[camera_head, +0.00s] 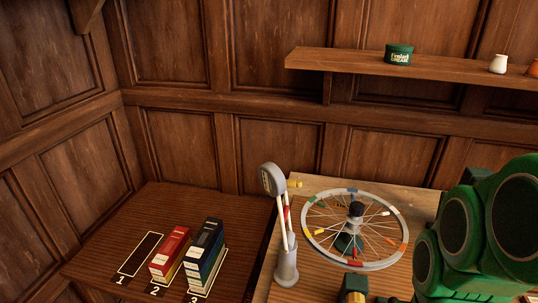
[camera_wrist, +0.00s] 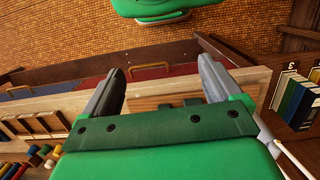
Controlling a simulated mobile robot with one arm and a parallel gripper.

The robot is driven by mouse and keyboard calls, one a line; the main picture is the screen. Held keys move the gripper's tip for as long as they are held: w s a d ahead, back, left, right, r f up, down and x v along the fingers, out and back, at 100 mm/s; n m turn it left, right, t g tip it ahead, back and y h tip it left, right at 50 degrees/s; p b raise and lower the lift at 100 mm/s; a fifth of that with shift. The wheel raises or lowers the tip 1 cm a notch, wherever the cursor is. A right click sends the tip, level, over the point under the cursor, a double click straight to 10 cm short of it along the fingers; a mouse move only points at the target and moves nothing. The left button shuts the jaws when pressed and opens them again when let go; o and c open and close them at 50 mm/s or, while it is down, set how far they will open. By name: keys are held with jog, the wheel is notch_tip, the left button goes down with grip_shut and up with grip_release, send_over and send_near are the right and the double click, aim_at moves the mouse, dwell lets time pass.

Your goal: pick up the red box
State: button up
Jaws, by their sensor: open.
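The red box (camera_head: 170,249) stands upright on the dark wooden table at the lower left of the head view, at the outlined place marked 2. A yellowish strip shows along its lower right side. The gripper's fingers do not show in the head view.
Outlined place 1 (camera_head: 140,254) is empty. A spoked wheel (camera_head: 398,225) lies on a lighter board, with a grey post (camera_head: 286,262) at its left edge. A wall shelf (camera_head: 450,75) holds a green tin (camera_head: 399,54) and a white jar (camera_head: 498,64). My green arm fills the lower right.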

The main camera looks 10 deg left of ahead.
jog(key=w+a+r+n+t, duration=0.25)
jog(key=w+r, duration=0.25)
jog(key=w, duration=0.3)
jog(key=w+a+r+n+t, duration=0.25)
jog(key=w+r+t, duration=0.2)
jog(key=w, duration=0.35)
jog(key=w+a+r+n+t+y, duration=0.25)
jog(key=w+a+r, duration=0.25)
jog(key=a+r, duration=0.25)
jog(key=w+a+r+n+t+y, duration=0.1)
jog(key=w+a+r+n+t, duration=0.1)
jog(key=w+a+r+n, duration=0.45)
jog(key=w+a+f+n+g, duration=0.1)
jog(key=w+a+f+n, duration=0.25)
jog(key=a, duration=0.45)
jog(key=w+a+f+n+g, duration=0.1)
jog(key=w+a+f+n, duration=0.1)
jog(key=w+a+f, duration=0.45)
jog(key=n+g+h, duration=0.2)
jog(key=n+g, duration=0.3)
jog(key=n, duration=1.2)
send_near(170, 246)
jog(key=shift+w+d+f, duration=0.15)
jog(key=shift+w+f, duration=0.1)
jog(key=shift+f, duration=0.35)
jog(key=shift+a+x, duration=0.1)
jog(key=shift+x, duration=1.85)
jog(key=shift+a+x, duration=0.15)
jog(key=shift+x, duration=1.8)
